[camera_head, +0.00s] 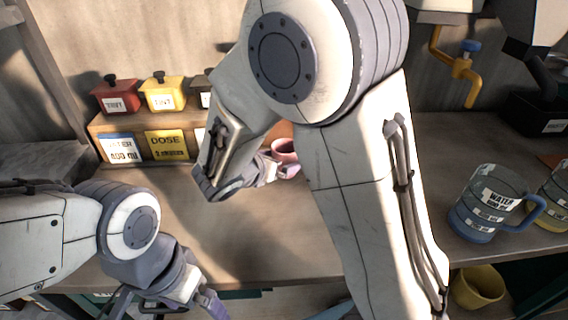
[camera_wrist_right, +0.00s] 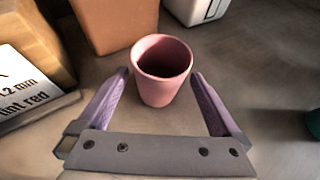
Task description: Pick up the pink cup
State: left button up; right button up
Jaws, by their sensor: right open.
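The pink cup (camera_wrist_right: 162,85) stands upright on the bench, between and slightly beyond the fingertips of my right gripper (camera_wrist_right: 162,80) in the right wrist view. The right gripper is open, with a purple-grey finger on each side of the cup and a gap to each. In the head view the cup (camera_head: 285,150) is partly hidden behind my right gripper (camera_head: 282,172) and arm. My left gripper (camera_head: 180,308) is low at the left in the head view, cut by the bottom edge; its jaw state is unclear.
An orange-brown block (camera_wrist_right: 118,22) and a white container (camera_wrist_right: 196,8) stand behind the cup. A wooden shelf (camera_head: 180,121) holds red (camera_head: 118,96) and yellow (camera_head: 163,95) tint pots. Water jugs (camera_head: 490,205) stand at right. The bench front-centre is clear.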

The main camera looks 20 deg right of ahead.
aim_at(283, 150)
jog(key=x, duration=0.5)
jog(key=shift+w+d, duration=0.25)
jog(key=shift+w, duration=0.1)
jog(key=shift+c, duration=0.3)
jog(key=c, duration=1.4)
jog(key=shift+r, duration=0.2)
